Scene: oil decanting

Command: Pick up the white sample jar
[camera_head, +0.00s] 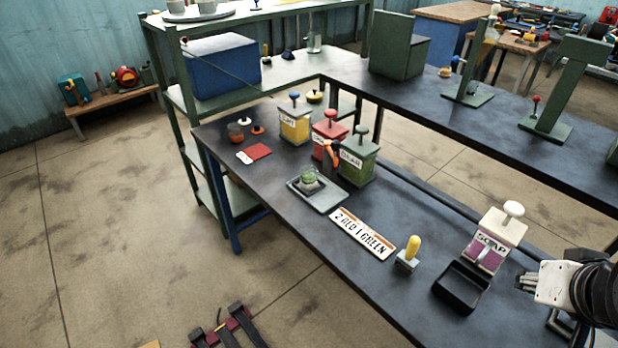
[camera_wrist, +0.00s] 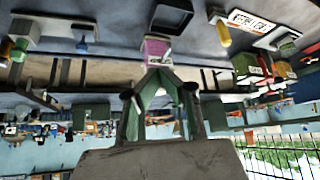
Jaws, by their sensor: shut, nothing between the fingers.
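I cannot pick out a plainly white sample jar. A pale box with a white knob and purple front (camera_head: 492,240) stands at the right behind a black open bin (camera_head: 461,288). My gripper (camera_head: 522,287) is at the right edge in the head view, beside that box, apart from the small jar. In the wrist view my gripper (camera_wrist: 158,72) is shut and empty, with the purple front (camera_wrist: 157,49) beyond its tips.
Yellow (camera_head: 294,126), red (camera_head: 328,136) and green (camera_head: 358,162) knobbed canisters stand behind the tray. A lettered sign (camera_head: 363,234) and a yellow-handled piece (camera_head: 408,254) lie between the tray and bin. A blue box (camera_head: 222,68) sits at the back left.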

